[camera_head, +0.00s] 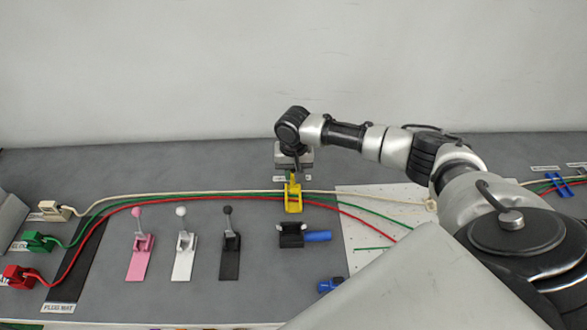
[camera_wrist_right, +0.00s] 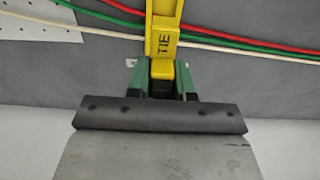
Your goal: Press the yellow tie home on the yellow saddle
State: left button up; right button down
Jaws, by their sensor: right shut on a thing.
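The yellow saddle (camera_head: 294,206) stands on the grey table at the middle, with the cream, green and red cables passing at it. My right gripper (camera_head: 292,173) is just behind and above it, pointing down. In the right wrist view the yellow tie (camera_wrist_right: 163,45), marked TIE, sits between the green fingers of my right gripper (camera_wrist_right: 161,82), which is shut on its near end. The tie reaches over the cables. Tie and saddle blend together in yellow, so I cannot tell whether the tie is fully down. My left gripper is out of view.
Pink (camera_head: 140,258), white (camera_head: 183,258) and black (camera_head: 230,258) levers stand left of the saddle. A black fixture with a blue handle (camera_head: 318,236) is close in front. Cable plugs (camera_head: 37,241) stand at the left. A white perforated board (camera_head: 375,203) lies to the right.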

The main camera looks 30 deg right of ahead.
jog(key=shift+a, duration=0.15)
jog(key=shift+r+p, duration=0.15)
jog(key=shift+p, duration=0.65)
notch_tip(320, 180, down, 3)
jog(key=shift+r+b, duration=0.2)
jog(key=shift+b, duration=0.6)
jog(key=shift+f, duration=0.35)
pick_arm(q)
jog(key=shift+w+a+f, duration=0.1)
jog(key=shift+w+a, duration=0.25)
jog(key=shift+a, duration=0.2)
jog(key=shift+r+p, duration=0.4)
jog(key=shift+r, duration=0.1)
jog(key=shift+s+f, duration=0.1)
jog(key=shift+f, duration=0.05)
pick_arm(e)
jog(key=shift+f, duration=0.4)
